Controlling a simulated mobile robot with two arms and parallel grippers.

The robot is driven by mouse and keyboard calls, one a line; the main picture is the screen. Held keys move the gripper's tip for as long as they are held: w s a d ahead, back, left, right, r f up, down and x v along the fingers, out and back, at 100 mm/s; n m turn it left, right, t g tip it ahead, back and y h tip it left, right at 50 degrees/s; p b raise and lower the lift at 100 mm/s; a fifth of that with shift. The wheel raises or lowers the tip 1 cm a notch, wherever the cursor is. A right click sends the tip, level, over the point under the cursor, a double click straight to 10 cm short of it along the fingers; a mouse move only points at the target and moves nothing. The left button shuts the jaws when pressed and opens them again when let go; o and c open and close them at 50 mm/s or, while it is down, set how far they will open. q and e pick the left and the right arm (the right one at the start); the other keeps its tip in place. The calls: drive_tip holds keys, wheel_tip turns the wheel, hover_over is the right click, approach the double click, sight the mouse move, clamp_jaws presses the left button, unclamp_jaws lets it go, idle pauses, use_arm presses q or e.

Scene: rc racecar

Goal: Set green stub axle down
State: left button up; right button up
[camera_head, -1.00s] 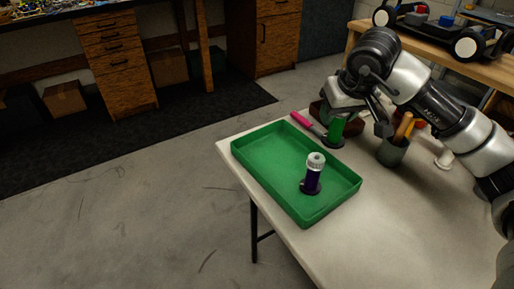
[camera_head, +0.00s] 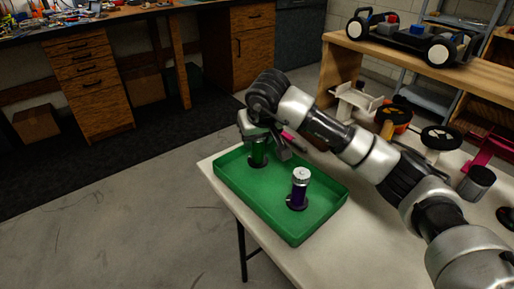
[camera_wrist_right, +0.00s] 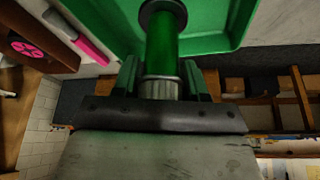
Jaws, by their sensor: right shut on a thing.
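The green stub axle (camera_head: 259,152) is upright over the far left part of the green tray (camera_head: 279,232). Its dark round base is at the tray floor; I cannot tell whether it touches. My right gripper (camera_head: 262,138) is shut on its top end. In the right wrist view the green stub axle (camera_wrist_right: 165,45) stands out from between the fingers of the right gripper (camera_wrist_right: 160,82), with its dark flange inside the tray. A purple stub axle (camera_head: 299,188) with a silver cap stands in the tray's near right part. My left gripper is not in view.
A pink-handled tool (camera_wrist_right: 92,48) lies beside the tray. A cup (camera_head: 477,183) and wheeled car parts (camera_head: 440,138) are on the right of the white table (camera_head: 345,240). A car chassis (camera_head: 405,35) is on the wooden bench behind. The tray's middle is clear.

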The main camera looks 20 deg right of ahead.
sight(257, 148)
wheel_tip(257, 148, down, 3)
drive_tip(key=shift+r, duration=0.1)
drive_tip(key=shift+f, duration=0.2)
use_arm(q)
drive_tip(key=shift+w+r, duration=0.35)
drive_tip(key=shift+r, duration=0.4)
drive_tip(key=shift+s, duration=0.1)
use_arm(e)
drive_tip(key=shift+f, duration=0.1)
drive_tip(key=o, duration=1)
drive_tip(key=shift+c, duration=0.2)
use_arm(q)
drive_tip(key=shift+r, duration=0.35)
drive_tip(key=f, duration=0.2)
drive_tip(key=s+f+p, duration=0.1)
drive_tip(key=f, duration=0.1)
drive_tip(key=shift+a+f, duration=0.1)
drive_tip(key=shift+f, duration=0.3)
use_arm(e)
drive_tip(key=v, duration=1.2)
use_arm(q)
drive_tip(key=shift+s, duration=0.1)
use_arm(e)
drive_tip(key=shift+r, duration=0.25)
